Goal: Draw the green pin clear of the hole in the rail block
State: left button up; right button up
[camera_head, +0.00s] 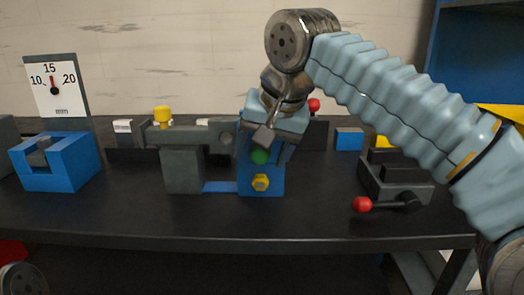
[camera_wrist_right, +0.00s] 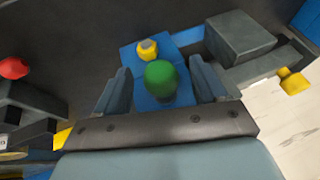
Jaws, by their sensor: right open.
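The green pin (camera_head: 260,155) shows its round head at the blue block of the rail fixture, just under my right gripper. In the right wrist view the green head (camera_wrist_right: 161,78) lies between the two spread fingers of my right gripper (camera_wrist_right: 161,88), with a gap on each side. The blue block (camera_head: 270,178) carries a yellow hex bolt (camera_head: 261,182) below the pin. The pin's shaft and the hole are hidden behind its head. My right gripper (camera_head: 265,138) is open. My left gripper is not in view.
A grey block assembly (camera_head: 182,170) with a yellow knob (camera_head: 162,115) adjoins the blue block on the left. A dial gauge (camera_head: 53,85) and blue vise (camera_head: 60,165) stand further left. A clamp with a red-tipped lever (camera_head: 362,204) stands right. The table front is clear.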

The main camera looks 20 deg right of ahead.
grip_shut()
jog(key=s+a+b, duration=0.2)
jog(key=s+a, duration=0.2)
jog(key=s, duration=1)
jog(key=shift+s+b, duration=0.15)
jog(key=shift+b, duration=0.25)
dwell(1.4)
